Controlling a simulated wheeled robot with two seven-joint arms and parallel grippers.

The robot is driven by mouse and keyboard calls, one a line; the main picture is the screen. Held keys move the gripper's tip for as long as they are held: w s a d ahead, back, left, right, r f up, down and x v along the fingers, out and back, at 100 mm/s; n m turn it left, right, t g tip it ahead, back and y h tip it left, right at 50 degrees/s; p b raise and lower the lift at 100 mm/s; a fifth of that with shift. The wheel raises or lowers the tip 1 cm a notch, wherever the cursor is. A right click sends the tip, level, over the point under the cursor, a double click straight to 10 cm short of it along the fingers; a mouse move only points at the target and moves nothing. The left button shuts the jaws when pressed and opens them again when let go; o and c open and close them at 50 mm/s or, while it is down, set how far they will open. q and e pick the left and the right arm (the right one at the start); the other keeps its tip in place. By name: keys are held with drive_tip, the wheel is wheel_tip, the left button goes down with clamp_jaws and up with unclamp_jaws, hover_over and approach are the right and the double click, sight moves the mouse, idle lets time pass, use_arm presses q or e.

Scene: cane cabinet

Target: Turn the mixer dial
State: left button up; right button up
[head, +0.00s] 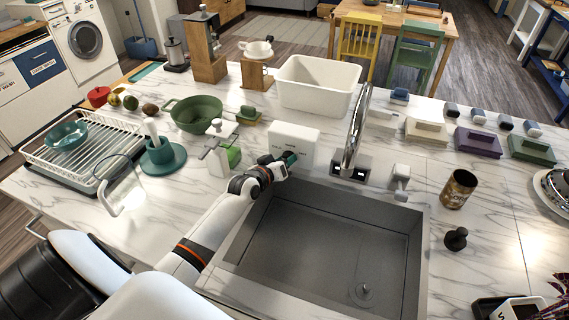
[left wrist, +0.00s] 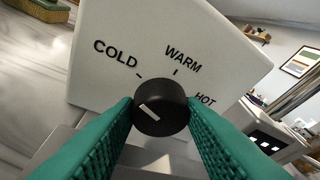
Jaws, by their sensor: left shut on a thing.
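The mixer is a white box (head: 296,140) standing on the counter behind the sink. In the left wrist view its front panel (left wrist: 215,60) carries the words COLD, WARM and HOT, with small tick marks. The black round dial (left wrist: 161,107) sits below the words. Its white pointer mark lies on the left part of its face, on the COLD side. My left gripper (head: 284,160) has its green fingers shut on the dial, one on each side; they also show in the left wrist view (left wrist: 160,118). In the head view the gripper hides the dial. My right gripper is not in view.
The grey sink basin (head: 325,240) lies below my left arm. The tall chrome faucet (head: 355,130) stands just right of the mixer. A soap dispenser (head: 219,155) stands to its left, and a white tub (head: 316,84) is behind it.

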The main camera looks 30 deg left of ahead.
use_arm(q)
drive_tip(key=shift+f, duration=0.1)
idle(0.3)
drive_tip(key=o, duration=1)
drive_tip(key=shift+s, duration=0.15)
drive_tip(key=b+v, duration=0.2)
drive_tip(key=v, duration=0.9)
drive_tip(key=shift+s, duration=0.35)
